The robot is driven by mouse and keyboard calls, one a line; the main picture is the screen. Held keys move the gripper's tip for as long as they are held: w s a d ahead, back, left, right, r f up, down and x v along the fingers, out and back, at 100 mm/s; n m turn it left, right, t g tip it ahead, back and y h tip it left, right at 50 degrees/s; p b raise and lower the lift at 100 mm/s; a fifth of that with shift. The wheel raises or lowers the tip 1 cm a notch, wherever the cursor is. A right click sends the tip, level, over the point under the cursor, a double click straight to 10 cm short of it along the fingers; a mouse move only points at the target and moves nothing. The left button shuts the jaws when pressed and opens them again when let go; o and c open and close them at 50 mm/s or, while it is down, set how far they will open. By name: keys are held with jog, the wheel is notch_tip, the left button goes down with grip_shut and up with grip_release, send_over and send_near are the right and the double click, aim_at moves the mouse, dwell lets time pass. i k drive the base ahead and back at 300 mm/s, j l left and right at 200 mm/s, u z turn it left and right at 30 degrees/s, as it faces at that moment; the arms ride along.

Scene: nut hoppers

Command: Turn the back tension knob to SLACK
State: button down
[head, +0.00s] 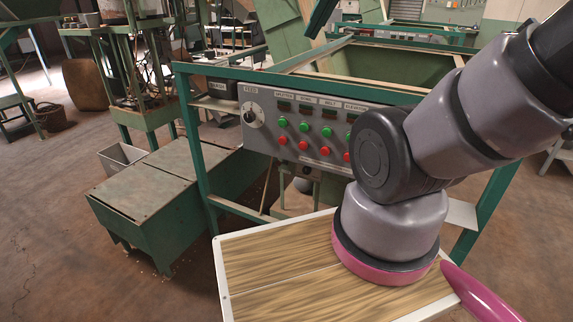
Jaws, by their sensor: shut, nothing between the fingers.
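No knob that I can read as the back tension knob, and no SLACK mark, shows in the head view. The one clear dial is a black knob on a white round scale (250,112), under the label FEED at the left end of a grey control panel (268,137). My arm crosses the right side of the picture and hides the right part of the panel and what lies behind it. My gripper is out of the picture, so its place relative to any knob does not show.
The panel has green buttons (305,127) above red buttons (303,145) and sits in a green frame (197,150). A low green box (150,185) stands left of it. The floor at lower left is clear.

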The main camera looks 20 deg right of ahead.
aim_at(306, 170)
jog(key=i+l+z, duration=0.2)
jog(key=i+j, duration=0.25)
jog(key=i+j+z, duration=0.1)
jog(key=j+z, duration=0.65)
jog(key=i+j+z, duration=0.1)
jog(key=k+l+u, duration=0.15)
jog(key=i, duration=0.05)
